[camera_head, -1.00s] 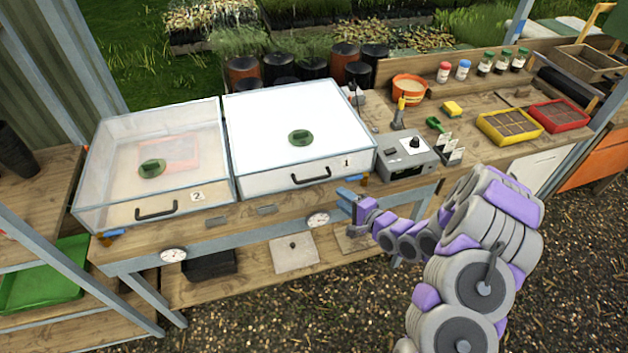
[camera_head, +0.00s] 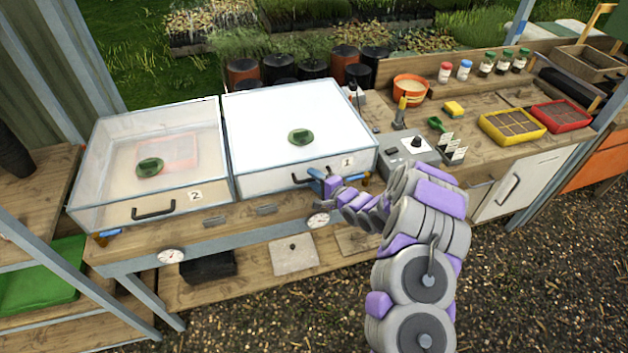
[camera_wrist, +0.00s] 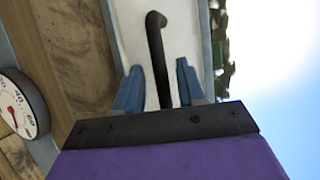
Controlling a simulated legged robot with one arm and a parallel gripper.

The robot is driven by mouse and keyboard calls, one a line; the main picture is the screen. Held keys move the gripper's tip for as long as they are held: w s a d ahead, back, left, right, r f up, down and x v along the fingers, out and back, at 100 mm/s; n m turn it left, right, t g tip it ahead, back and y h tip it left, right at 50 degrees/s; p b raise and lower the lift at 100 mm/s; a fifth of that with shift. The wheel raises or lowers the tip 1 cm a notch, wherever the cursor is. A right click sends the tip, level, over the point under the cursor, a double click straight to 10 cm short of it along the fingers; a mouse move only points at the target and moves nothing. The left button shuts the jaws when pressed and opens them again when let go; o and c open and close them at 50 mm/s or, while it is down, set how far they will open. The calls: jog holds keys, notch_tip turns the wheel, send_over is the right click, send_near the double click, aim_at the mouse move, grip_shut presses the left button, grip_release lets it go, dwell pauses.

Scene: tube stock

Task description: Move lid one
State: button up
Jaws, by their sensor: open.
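Lid one is the white lid (camera_head: 262,118) of the box marked 1, closed, with a round green vent (camera_head: 301,137) on top. Its black handle (camera_head: 300,180) is on the front face beside the number 1 label. My gripper (camera_head: 316,177) is at the right part of this handle. In the wrist view, the open fingers of my gripper (camera_wrist: 158,85) stand either side of the black handle (camera_wrist: 157,55), which runs between them. I cannot tell whether the fingers touch it.
The box marked 2 (camera_head: 195,194), with a clear lid, stands close on the left. A grey control unit (camera_head: 408,155) is on the bench to the right. Round dials (camera_head: 318,220) are on the bench's front edge. Gravel ground is open in front.

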jog(key=shift+w+a, duration=0.2)
jog(key=shift+c, duration=0.4)
grip_shut()
jog(key=shift+s, duration=0.1)
